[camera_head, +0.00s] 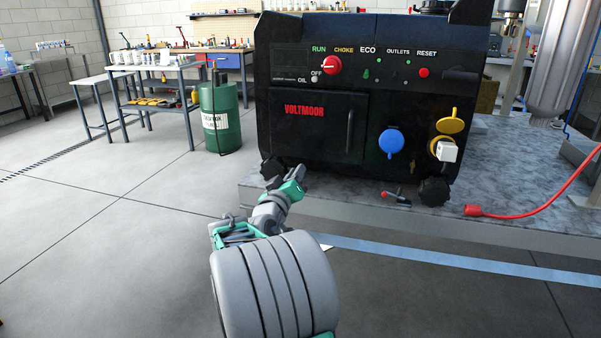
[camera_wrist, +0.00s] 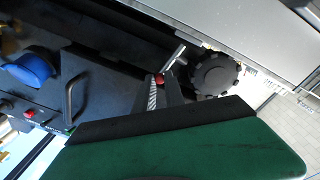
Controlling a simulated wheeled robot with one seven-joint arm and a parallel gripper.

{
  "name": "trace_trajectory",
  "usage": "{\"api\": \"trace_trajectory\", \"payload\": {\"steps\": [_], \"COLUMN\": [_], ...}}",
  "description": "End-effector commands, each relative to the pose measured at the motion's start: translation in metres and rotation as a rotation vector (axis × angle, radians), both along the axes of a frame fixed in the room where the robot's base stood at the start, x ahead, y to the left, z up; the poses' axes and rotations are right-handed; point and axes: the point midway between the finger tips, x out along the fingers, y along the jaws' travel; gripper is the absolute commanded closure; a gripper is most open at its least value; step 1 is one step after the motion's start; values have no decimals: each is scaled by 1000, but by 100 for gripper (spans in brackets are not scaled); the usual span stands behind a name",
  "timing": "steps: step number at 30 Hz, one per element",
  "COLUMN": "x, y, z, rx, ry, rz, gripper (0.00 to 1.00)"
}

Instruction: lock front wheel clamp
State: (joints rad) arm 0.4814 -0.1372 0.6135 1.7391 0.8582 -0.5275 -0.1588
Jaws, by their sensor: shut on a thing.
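The black generator (camera_head: 312,60) stands on a grey platform. A knobbly black wheel (camera_head: 271,168) is at its lower left corner; it also shows in the wrist view (camera_wrist: 215,73). My gripper (camera_head: 300,173) is low beside this wheel. In the wrist view its jaws (camera_wrist: 158,88) are shut on the red-tipped handle of a wheel clamp (camera_wrist: 160,79). A silver bar of the clamp angles out toward the wheel. My gripper hides this clamp in the head view. A second red-tipped clamp (camera_head: 396,197) lies near the right wheel (camera_head: 434,191). Whether the held clamp is locked cannot be told.
The platform (camera_head: 340,203) has a front edge just under my gripper. A red cable with a plug (camera_head: 474,210) lies on its right. A blue outlet cap (camera_head: 391,141) and a door handle (camera_head: 349,130) stick out from the panel. A green drum (camera_head: 219,118) stands at left.

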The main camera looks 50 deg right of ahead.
Motion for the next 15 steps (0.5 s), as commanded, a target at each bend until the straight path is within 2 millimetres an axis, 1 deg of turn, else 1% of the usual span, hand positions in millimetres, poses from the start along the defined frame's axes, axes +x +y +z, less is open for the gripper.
{"api": "trace_trajectory", "payload": {"steps": [1,6,15], "x": [2,7,11], "y": [1,3,5], "z": [3,3,1], "rx": [-13,-51,-84], "ry": [30,119,194], "rz": [1,1,1], "gripper": [100,100,100]}}
